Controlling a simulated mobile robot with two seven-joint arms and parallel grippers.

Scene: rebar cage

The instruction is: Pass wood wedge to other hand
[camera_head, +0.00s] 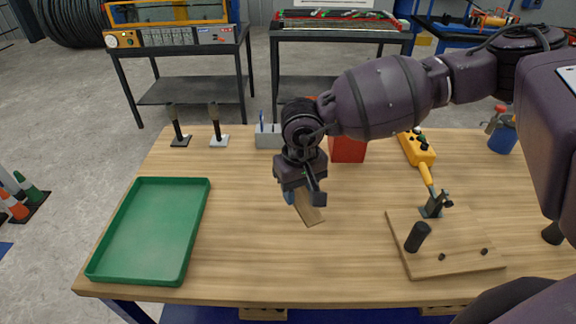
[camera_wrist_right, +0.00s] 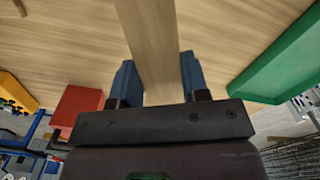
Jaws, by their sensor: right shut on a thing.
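The wood wedge (camera_head: 308,209) is a flat, light-brown piece that hangs below my right gripper (camera_head: 302,195) over the middle of the table. My right gripper is shut on it. In the right wrist view the wedge (camera_wrist_right: 152,45) runs between the two blue fingers of the right gripper (camera_wrist_right: 158,75) and reaches past their tips to the top edge. In the head view part of the wedge is hidden behind the fingers. My left gripper is not in either view.
A green tray (camera_head: 103,274) lies on the table (camera_head: 250,250) at the left. A board (camera_head: 455,265) with black posts lies at the right. A red box (camera_head: 347,150), a yellow tool (camera_head: 416,150) and a grey holder (camera_head: 268,141) stand behind. The table's front middle is clear.

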